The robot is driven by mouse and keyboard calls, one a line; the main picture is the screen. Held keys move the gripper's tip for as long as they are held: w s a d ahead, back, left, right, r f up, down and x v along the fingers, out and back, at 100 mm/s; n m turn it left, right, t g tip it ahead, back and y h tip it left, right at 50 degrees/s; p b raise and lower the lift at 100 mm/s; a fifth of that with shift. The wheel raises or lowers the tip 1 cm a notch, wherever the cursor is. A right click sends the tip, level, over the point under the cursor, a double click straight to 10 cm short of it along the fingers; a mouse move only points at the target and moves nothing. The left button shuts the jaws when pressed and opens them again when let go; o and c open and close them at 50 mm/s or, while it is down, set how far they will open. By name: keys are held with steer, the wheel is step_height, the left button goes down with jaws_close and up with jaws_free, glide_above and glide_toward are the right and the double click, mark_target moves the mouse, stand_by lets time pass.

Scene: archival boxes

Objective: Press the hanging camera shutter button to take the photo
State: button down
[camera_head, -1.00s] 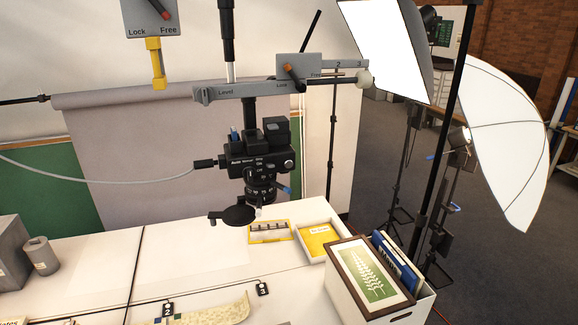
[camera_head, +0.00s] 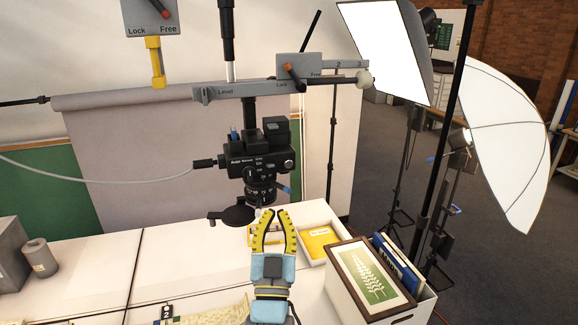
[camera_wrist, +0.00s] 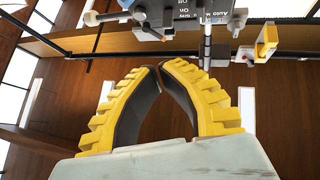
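The black camera (camera_head: 258,158) hangs from a grey crossbar above the white table in the head view, lens pointing down. A small pale round part (camera_head: 289,163) shows on its right side; I cannot tell whether it is the shutter button. My gripper (camera_head: 276,211) has yellow ribbed fingers and stands upright below the camera in the picture, tips near the lens. It is partly open and empty, with a narrow gap between the tips. In the wrist view the gripper (camera_wrist: 160,67) points toward the camera's dark underside (camera_wrist: 180,14), apart from it.
A black round arm piece (camera_head: 236,214) sits left of my fingertips. The crossbar (camera_head: 228,91) and a grey cable (camera_head: 100,181) are near the camera. A yellow-lined tray (camera_head: 312,222) and a box with a framed leaf print (camera_head: 368,275) stand at the right.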

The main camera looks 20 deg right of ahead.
mark_target(288, 164)
steer(key=d+r+m+g+h, duration=0.3)
steer(key=d+r+g, duration=0.1)
steer(key=d, duration=0.3)
steer(key=shift+w+d+r+m, duration=0.2)
steer(key=shift+d+r+m, duration=0.2)
steer(key=shift+r, duration=0.2)
steer(key=shift+w, duration=0.1)
steer(key=w+b, duration=0.6)
steer(key=w, duration=0.2)
steer(key=shift+w+a+b, duration=0.25)
steer(key=shift+w+b, duration=0.05)
steer(key=shift+b, duration=0.05)
stand_by(0.5)
steer(key=shift+w+b, duration=0.9)
steer(key=shift+b, duration=0.8)
stand_by(1.8)
